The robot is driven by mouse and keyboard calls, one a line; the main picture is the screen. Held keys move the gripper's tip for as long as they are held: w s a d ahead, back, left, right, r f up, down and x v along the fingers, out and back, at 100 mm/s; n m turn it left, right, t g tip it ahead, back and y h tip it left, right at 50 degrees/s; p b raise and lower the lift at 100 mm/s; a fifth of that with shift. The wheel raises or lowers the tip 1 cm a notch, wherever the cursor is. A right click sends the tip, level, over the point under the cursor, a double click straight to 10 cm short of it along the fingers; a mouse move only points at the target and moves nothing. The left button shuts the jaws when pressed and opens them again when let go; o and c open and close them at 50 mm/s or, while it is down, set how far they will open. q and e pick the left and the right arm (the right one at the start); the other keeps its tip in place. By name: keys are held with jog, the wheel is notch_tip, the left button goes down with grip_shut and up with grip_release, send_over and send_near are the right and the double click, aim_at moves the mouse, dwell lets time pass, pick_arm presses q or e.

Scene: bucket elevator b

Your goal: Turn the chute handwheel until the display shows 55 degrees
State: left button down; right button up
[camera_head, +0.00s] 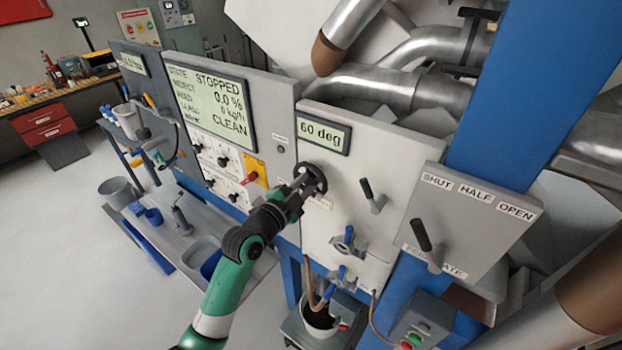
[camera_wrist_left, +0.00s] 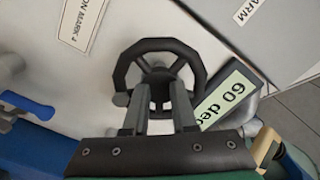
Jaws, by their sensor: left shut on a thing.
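The black chute handwheel (camera_head: 313,178) is on the light grey panel, below the display (camera_head: 323,136) that reads "60 deg". My left gripper (camera_head: 303,184) reaches the wheel from the lower left and is shut on it. In the left wrist view the wheel (camera_wrist_left: 159,47) stands upright in front of my left gripper (camera_wrist_left: 158,95), whose two fingers reach its lower rim. The exact contact is partly hidden by the fingers. The display also shows in the left wrist view (camera_wrist_left: 228,101), tilted. My right gripper is not in view.
A larger screen (camera_head: 212,98) reading "STOPPED" is on the panel to the left. Blue-handled valves (camera_head: 347,241) and a bucket (camera_head: 319,320) are below.

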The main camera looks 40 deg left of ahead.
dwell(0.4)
pick_arm(q)
jog(key=n, duration=0.5)
jog(key=shift+n, duration=0.3)
jog(key=n+p, duration=0.2)
jog(key=n, duration=0.4)
jog(key=shift+a+r, duration=0.1)
jog(key=n+p, duration=0.2)
jog(key=n, duration=0.4)
jog(key=shift+n+p, duration=0.3)
jog(key=shift+n, duration=0.1)
jog(key=n+p, duration=0.2)
jog(key=n, duration=0.3)
jog(key=shift+n, duration=0.4)
jog(key=c, duration=1)
grip_release()
